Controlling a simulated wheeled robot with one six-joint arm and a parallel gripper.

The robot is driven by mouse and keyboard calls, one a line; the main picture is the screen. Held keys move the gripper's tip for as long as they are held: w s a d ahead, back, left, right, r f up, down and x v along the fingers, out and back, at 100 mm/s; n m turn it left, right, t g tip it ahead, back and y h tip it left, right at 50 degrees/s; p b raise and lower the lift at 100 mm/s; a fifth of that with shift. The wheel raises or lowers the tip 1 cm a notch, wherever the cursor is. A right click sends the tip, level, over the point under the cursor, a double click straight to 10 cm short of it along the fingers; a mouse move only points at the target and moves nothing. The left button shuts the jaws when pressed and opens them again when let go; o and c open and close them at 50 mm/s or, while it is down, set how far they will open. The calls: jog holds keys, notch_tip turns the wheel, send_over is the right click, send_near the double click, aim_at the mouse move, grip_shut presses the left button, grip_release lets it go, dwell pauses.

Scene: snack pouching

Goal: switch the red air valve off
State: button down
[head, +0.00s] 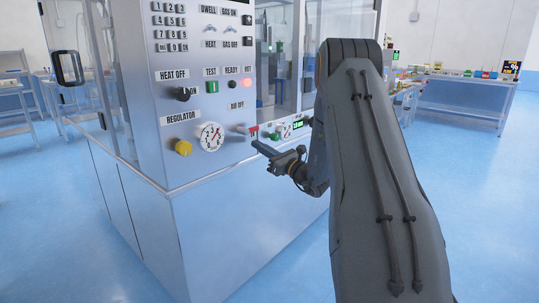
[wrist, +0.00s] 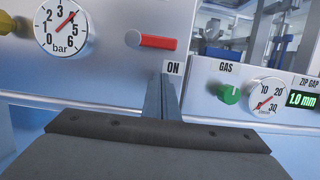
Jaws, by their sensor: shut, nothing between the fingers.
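The red air valve handle (wrist: 158,42) lies nearly level on the panel in the wrist view, reaching right from its silver pivot (wrist: 133,38). Its free end is just above the ON label (wrist: 173,68). In the head view the red handle (head: 253,130) is small and partly hard to make out. My gripper (wrist: 160,82) is shut and empty, its fingertips just below the handle's right part and beside the ON label. I cannot tell whether they touch. In the head view my gripper (head: 258,145) is at the panel, right of the gauge.
A pressure gauge (wrist: 61,26) is left of the valve, with a yellow regulator knob (head: 183,148) farther left. To the right are a green gas knob (wrist: 229,94), a small dial (wrist: 265,97) and a zip gap display (wrist: 303,99). Open blue floor (head: 270,270) lies in front.

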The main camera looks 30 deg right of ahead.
aim_at(248, 129)
jog(key=shift+s+d+r, duration=0.1)
jog(key=shift+r, duration=1.45)
jog(key=shift+d, duration=0.15)
jog(key=shift+r+n, duration=0.15)
jog(key=shift+n, duration=0.35)
